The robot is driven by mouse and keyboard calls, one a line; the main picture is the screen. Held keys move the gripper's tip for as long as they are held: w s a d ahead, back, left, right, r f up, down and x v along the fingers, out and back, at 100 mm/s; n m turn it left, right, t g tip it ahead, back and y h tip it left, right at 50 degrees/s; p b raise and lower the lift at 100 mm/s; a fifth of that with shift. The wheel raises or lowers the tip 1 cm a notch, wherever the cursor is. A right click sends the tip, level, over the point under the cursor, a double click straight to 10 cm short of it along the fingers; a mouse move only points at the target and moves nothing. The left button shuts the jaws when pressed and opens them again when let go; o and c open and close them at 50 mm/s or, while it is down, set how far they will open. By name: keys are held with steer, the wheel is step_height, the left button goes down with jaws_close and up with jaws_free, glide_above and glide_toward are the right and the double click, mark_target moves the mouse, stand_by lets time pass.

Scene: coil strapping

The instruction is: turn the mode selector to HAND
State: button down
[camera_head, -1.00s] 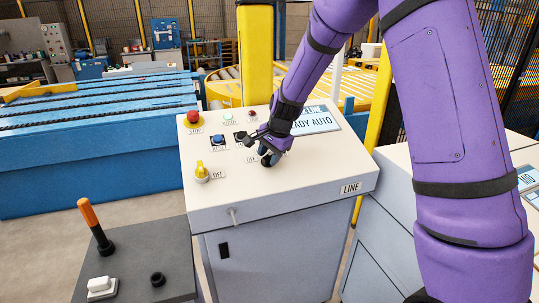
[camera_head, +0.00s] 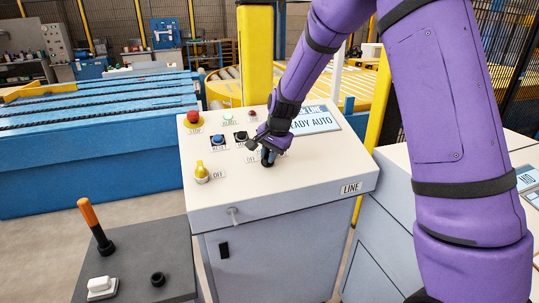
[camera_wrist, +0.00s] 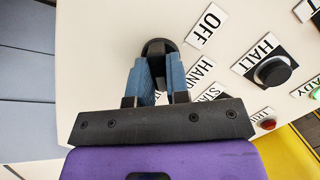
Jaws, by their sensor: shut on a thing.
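The mode selector (camera_wrist: 158,47) is a black round knob on the sloping top of the line console (camera_head: 330,184). In the wrist view my gripper (camera_wrist: 158,68) is shut on the selector, with a blue finger pad on each side of it. Labels OFF (camera_wrist: 208,25) and HAND (camera_wrist: 202,72) lie to the right of the knob, and another label is partly hidden by my gripper. In the head view my gripper (camera_head: 267,156) covers most of the knob (camera_head: 267,162). Where the selector's pointer stands cannot be told.
A red stop button (camera_head: 193,116), a blue button (camera_head: 217,140), a black HALT button (camera_head: 240,136) and a yellow selector (camera_head: 201,172) share the panel. A display (camera_head: 318,119) reads "READY AUTO". A grey box with an orange-handled lever (camera_head: 90,218) stands at front left.

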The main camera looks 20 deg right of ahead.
steer(key=n+h, duration=0.1)
steer(key=n, duration=0.4)
steer(key=shift+g, duration=0.4)
steer(key=shift+w+a+n+h, duration=0.1)
steer(key=shift+n+h, duration=0.3)
steer(key=shift+n, duration=1.8)
steer(key=c, duration=1.1)
jaws_free()
step_height(320, 180, up, 11)
steer(key=s, duration=0.2)
steer(key=shift+f, duration=0.15)
